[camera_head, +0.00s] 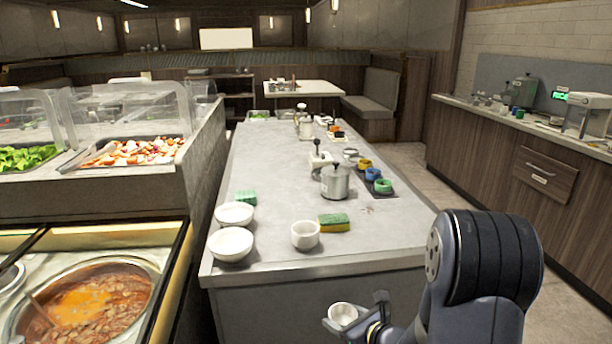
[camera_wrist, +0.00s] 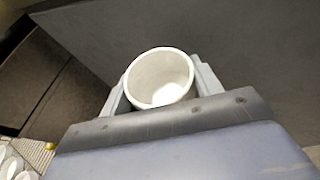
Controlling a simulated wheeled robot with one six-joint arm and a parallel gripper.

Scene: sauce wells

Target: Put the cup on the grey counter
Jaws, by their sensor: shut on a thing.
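A white cup (camera_head: 343,313) is held in my gripper (camera_head: 358,315) at the bottom of the head view, in front of the counter's near face and below its top. In the wrist view the cup (camera_wrist: 160,78) stands between the two fingers of my gripper (camera_wrist: 160,85), its open mouth showing and its inside looking empty. The grey counter (camera_head: 280,165) runs away from me in the middle of the head view. A second white cup (camera_head: 305,235) stands on the counter near its front edge.
On the counter are white bowls (camera_head: 231,244), a yellow-green sponge (camera_head: 333,222), a green block (camera_head: 246,198), a steel pot (camera_head: 335,181) and a dark tray of coloured rings (camera_head: 375,183). The front right of the top is clear. A soup well (camera_head: 90,300) is at left.

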